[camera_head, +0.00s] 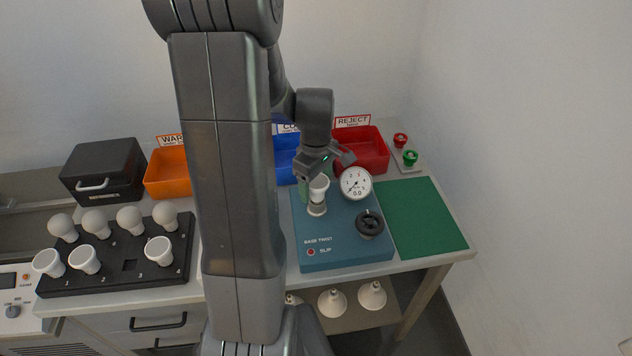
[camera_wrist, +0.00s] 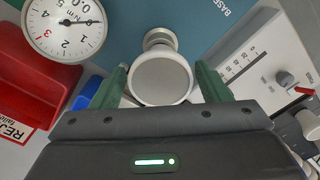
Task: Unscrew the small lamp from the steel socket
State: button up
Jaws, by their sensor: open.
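The small lamp (camera_head: 319,187) is white with a flat round face and stands upright in the steel socket (camera_head: 317,209) on the blue-green base twist unit (camera_head: 345,253). In the wrist view the lamp (camera_wrist: 161,80) shows its grey disc face, with part of the socket (camera_wrist: 159,38) behind it. My gripper (camera_wrist: 163,88) is open, its two green fingers on either side of the lamp. Small gaps seem to show beside the lamp, but whether a finger touches it is hard to tell. In the head view my gripper (camera_head: 318,182) is at the lamp's top, partly hiding it.
A dial gauge (camera_head: 355,183) and a black knob (camera_head: 369,224) stand right of the socket. Red (camera_head: 362,152), blue (camera_head: 285,160) and orange (camera_head: 168,174) bins are behind. A black rack (camera_head: 130,262) holds several bulbs at left. The green mat (camera_head: 423,217) is clear.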

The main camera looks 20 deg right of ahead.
jog(key=m, duration=0.5)
jog(key=shift+m, duration=0.4)
jog(key=c, duration=0.9)
jog(key=shift+o, duration=0.2)
jog(key=n, duration=1.1)
jog(key=shift+s+a, duration=0.1)
jog(key=shift+s, duration=0.05)
jog(key=n, duration=0.5)
jog(key=shift+s+n, duration=0.1)
jog(key=shift+n, duration=0.2)
jog(key=n, duration=0.6)
jog(key=shift+s, duration=0.1)
